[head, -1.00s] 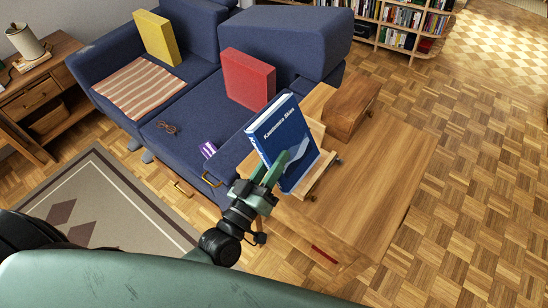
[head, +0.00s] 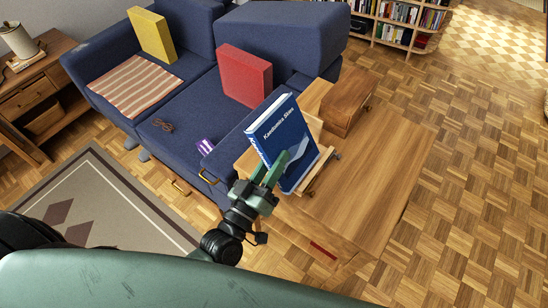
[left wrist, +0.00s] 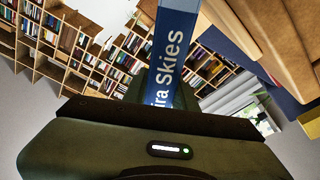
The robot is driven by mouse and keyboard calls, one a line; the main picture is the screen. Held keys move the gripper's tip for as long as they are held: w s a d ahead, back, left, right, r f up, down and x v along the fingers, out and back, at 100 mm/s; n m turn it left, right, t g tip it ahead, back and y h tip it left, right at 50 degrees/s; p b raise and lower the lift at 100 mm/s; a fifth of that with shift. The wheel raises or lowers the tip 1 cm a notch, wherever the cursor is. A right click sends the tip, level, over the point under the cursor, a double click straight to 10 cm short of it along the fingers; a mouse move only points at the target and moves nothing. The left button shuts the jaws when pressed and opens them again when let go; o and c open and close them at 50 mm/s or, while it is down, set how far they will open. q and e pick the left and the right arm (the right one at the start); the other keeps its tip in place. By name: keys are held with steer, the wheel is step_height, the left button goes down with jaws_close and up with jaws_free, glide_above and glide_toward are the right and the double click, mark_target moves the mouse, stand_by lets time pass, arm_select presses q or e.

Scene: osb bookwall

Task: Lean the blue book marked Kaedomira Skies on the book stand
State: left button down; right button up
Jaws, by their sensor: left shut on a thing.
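The blue book marked Kaedomira Skies (head: 290,137) is upright and tilted back in front of the wooden book stand (head: 317,175), its lower edge close to the stand's ledge. Whether it touches the ledge or backrest is hard to tell. My left gripper (head: 272,168) is shut on the book from its spine side, with one green finger across the cover. In the left wrist view the spine (left wrist: 172,48) rises from between the jaws, showing "ira Skies". My right gripper is not in view.
The stand is on a wooden table (head: 375,190), whose right part is clear. A wooden box (head: 347,108) sits behind the stand. A blue sofa (head: 190,120) alongside holds a red block (head: 243,77), a yellow block (head: 151,35), glasses and a small purple item.

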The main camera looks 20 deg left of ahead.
arm_select(q)
steer(key=shift+d+f, duration=0.1)
stand_by(0.3)
steer(key=c, duration=1)
jaws_free()
steer(key=shift+c, duration=0.2)
steer(key=shift+s+f, duration=0.1)
steer(key=shift+f, duration=0.1)
steer(key=shift+d+r+p, duration=0.3)
steer(key=shift+d, duration=0.05)
steer(key=shift+s, duration=0.15)
steer(key=a+r+p+v, duration=0.1)
steer(key=p+v, duration=0.1)
steer(key=v, duration=0.7)
steer(key=shift+s+r, duration=0.3)
steer(key=shift+s, duration=0.05)
steer(key=shift+a+f, duration=0.1)
steer(key=shift+a, duration=0.05)
